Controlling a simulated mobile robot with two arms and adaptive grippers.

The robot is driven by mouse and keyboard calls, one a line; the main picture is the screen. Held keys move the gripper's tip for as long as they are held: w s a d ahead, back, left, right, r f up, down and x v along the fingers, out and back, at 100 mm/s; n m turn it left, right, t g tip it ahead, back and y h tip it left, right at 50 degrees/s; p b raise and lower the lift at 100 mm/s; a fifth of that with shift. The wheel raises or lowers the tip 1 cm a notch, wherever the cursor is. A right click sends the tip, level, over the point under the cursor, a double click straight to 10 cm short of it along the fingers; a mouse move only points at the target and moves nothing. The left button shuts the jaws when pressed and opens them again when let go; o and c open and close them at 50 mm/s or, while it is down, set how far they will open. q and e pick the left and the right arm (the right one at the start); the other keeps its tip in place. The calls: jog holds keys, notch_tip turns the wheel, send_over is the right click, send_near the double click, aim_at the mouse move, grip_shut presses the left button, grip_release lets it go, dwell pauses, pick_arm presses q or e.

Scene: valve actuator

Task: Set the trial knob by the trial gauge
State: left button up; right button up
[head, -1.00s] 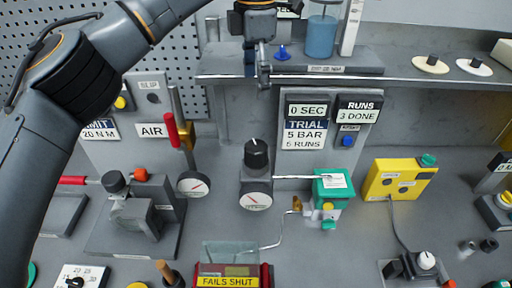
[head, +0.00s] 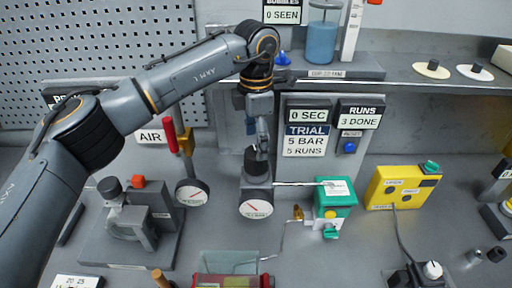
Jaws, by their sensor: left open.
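The black trial knob (head: 257,164) stands on top of a grey regulator block at the middle of the bench. The round white trial gauge (head: 256,208) is on the block's front; its needle is visible but the value is too small to read. My left gripper (head: 262,147) points down from above, with its fingertips at the top of the knob. It is open, and its fingers partly hide the knob's top; I cannot tell whether they touch it. The trial sign (head: 306,140) reads 5 BAR, 5 RUNS. My right gripper is out of view.
The runs counter (head: 359,116) shows 3 DONE and the timer (head: 307,115) 0 SEC. A green-topped valve actuator (head: 335,194) stands to the right, joined by a thin pipe. Another gauge (head: 192,193) with a red lever (head: 170,135) is left. A shelf edge (head: 430,87) runs behind.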

aim_at(253, 167)
pick_arm(q)
jog(key=shift+f+p, duration=0.55)
jog(key=shift+f, duration=1.7)
jog(key=shift+c, duration=0.2)
jog(key=c, duration=1.1)
